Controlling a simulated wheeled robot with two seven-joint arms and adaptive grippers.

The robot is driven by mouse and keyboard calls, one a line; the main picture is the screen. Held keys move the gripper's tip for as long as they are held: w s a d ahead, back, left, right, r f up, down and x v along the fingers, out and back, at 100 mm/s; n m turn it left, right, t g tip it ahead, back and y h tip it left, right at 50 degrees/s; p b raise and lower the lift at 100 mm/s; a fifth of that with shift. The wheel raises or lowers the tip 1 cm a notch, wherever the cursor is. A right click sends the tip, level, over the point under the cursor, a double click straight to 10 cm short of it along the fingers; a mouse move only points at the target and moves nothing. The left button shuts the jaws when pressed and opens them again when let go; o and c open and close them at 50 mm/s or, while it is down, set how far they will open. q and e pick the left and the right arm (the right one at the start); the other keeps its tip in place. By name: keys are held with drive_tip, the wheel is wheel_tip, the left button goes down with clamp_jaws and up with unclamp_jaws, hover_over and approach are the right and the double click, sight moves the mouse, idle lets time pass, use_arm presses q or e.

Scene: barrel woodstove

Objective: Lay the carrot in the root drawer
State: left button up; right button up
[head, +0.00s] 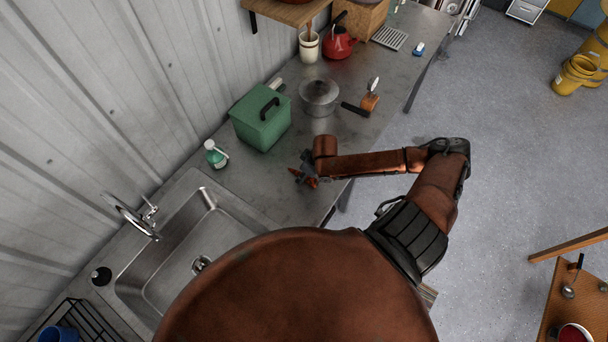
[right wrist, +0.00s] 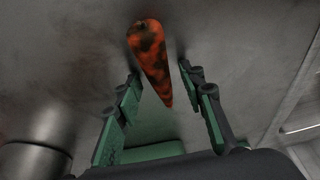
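The carrot (right wrist: 150,55), orange with dark blotches, lies on the grey metal counter. In the right wrist view its thick end is up and its tip points down between my fingers. My right gripper (right wrist: 160,100) is open, with its green-padded fingers apart on either side of the carrot's tip. In the head view the right gripper (head: 306,172) is low over the counter near its front edge and partly covers the carrot (head: 312,184). I cannot identify the root drawer in either view. My left gripper is not in view.
A green lidded box (head: 262,118), a pot (head: 319,97) and a green-and-white bottle (head: 215,153) stand on the counter. A sink (head: 170,262) is to the left. A red kettle (head: 340,43) stands farther back. The floor right of the counter is mostly clear.

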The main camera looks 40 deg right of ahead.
drive_tip(key=v, duration=1.1)
drive_tip(key=shift+r+b, duration=0.2)
drive_tip(key=shift+b, duration=0.25)
drive_tip(key=shift+o, duration=0.4)
drive_tip(key=shift+s+d+r, duration=0.1)
drive_tip(key=shift+r, duration=0.15)
drive_tip(key=shift+g+h, duration=0.3)
drive_tip(key=shift+g, duration=0.5)
drive_tip(key=f, duration=0.1)
drive_tip(key=w+f, duration=0.1)
drive_tip(key=f, duration=0.1)
drive_tip(key=w+f, duration=0.1)
drive_tip(key=shift+w+a+f, duration=0.2)
drive_tip(key=shift+w+a, duration=0.05)
drive_tip(key=shift+a, duration=0.1)
drive_tip(key=shift+f, duration=0.8)
drive_tip(key=f, duration=0.1)
drive_tip(key=w+f, duration=0.1)
drive_tip(key=f, duration=0.2)
drive_tip(key=shift+w+a+f+p, duration=0.1)
drive_tip(key=shift+w+a+p, duration=0.05)
drive_tip(key=shift+a+p, duration=0.2)
drive_tip(key=shift+d+f, duration=0.1)
drive_tip(key=shift+f, duration=0.55)
drive_tip(key=shift+c, duration=0.4)
clamp_jaws()
